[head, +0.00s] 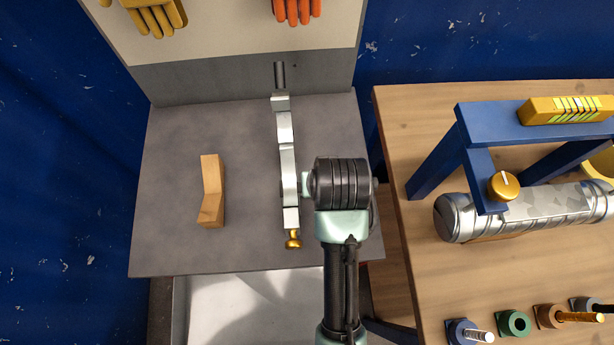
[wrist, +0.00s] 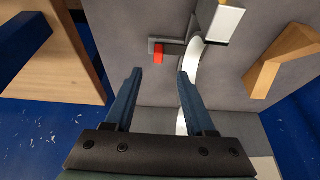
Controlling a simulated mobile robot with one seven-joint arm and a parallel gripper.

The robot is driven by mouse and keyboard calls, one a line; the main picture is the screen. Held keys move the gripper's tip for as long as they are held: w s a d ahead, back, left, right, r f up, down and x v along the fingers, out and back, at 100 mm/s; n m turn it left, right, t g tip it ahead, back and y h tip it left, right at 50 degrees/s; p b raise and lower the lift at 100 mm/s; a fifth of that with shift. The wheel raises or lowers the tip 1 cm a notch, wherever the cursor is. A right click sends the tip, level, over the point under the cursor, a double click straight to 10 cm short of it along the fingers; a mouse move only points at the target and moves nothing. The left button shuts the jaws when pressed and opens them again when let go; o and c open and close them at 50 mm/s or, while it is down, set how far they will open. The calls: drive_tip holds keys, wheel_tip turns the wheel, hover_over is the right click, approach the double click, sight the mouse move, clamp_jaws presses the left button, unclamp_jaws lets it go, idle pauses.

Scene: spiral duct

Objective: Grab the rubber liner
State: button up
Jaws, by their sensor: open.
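I cannot tell for certain which part is the rubber liner. A silver curved clamp band (head: 287,165) with a brass knob (head: 293,239) is on the grey panel; it also shows in the wrist view (wrist: 190,85). A small red piece (wrist: 158,54) on a dark strip sits beside the band in the wrist view. My gripper (wrist: 159,74) is open with nothing between its blue fingers. The red piece appears just beyond the gap between the fingertips. The right finger overlaps the band in the picture; contact is unclear. In the head view my arm hides the fingers.
A bent wooden block (head: 211,190) lies on the grey panel (head: 165,130) left of the band. A wooden table (head: 420,120) on the right holds a blue stand (head: 435,165), a silver duct (head: 470,215) and several small coloured fittings. Gloves (head: 155,15) hang at the back.

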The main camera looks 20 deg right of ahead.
drive_tip(key=x, duration=0.2)
drive_tip(key=shift+w+f, duration=0.15)
drive_tip(key=shift+f, duration=0.15)
drive_tip(key=shift+p+x, duration=0.5)
drive_tip(key=shift+x, duration=2.1)
drive_tip(key=shift+d, duration=0.15)
clamp_jaws()
